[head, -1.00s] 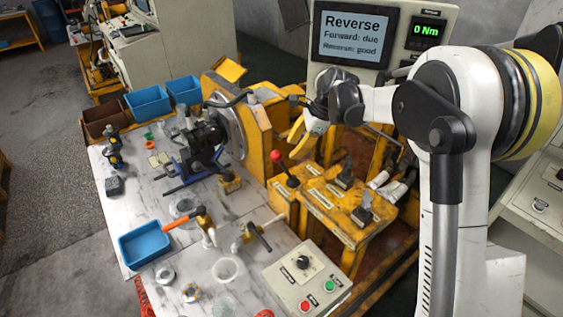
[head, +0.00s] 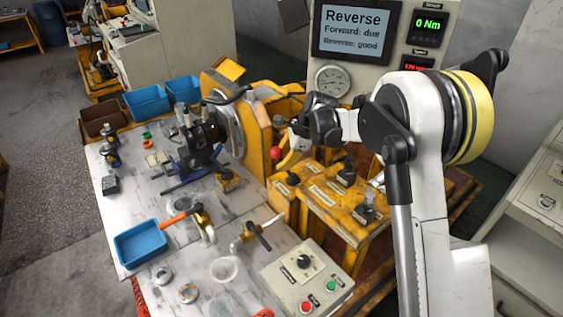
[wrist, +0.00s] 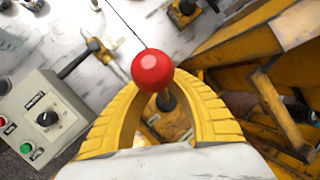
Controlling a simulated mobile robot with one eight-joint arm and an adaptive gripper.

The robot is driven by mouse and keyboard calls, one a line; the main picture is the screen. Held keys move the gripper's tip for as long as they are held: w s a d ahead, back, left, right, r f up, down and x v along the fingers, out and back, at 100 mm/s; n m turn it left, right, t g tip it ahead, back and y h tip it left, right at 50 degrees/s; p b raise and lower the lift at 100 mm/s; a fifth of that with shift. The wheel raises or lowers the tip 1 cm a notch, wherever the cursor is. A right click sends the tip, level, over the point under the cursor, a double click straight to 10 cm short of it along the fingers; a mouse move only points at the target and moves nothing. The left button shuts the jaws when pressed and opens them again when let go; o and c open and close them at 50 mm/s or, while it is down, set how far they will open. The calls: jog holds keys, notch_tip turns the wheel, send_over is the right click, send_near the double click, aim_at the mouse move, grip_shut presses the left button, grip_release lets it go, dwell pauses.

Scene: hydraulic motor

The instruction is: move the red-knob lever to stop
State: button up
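The red-knob lever (head: 276,153) stands at the left end of the yellow control console (head: 333,215), its knob tilted to the left in the head view. In the wrist view the red knob (wrist: 152,71) is at the fingertips, its dark stem running down between the fingers. My gripper (wrist: 168,82) has two ribbed yellow fingers, spread with a gap around the stem. The knob covers part of the left fingertip, so contact there cannot be told. In the head view the fingers are mostly hidden behind my wrist.
The screen (head: 352,32) reads Reverse, with Forward due and Reverse good; the meter (head: 427,25) shows 0 Nm. Other dark-handled levers (head: 346,173) stand on the console. A button box (head: 306,276) is in front. The motor (head: 204,135) and blue bins (head: 142,242) stand on the left bench.

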grip_shut()
jog(key=w+d+y, duration=0.1)
jog(key=w+d+r+g+y, duration=0.1)
jog(key=d, duration=0.1)
jog(key=shift+d+m+g+y, duration=0.1)
jog(key=shift+m+g+y, duration=0.2)
jog(key=shift+y, duration=0.1)
jog(key=shift+w+d+r+g+y, duration=0.1)
jog(key=shift+w+d+g+y, duration=0.3)
jog(key=shift+d+y, duration=0.25)
jog(key=o, duration=0.6)
grip_release()
jog(key=shift+a, duration=0.1)
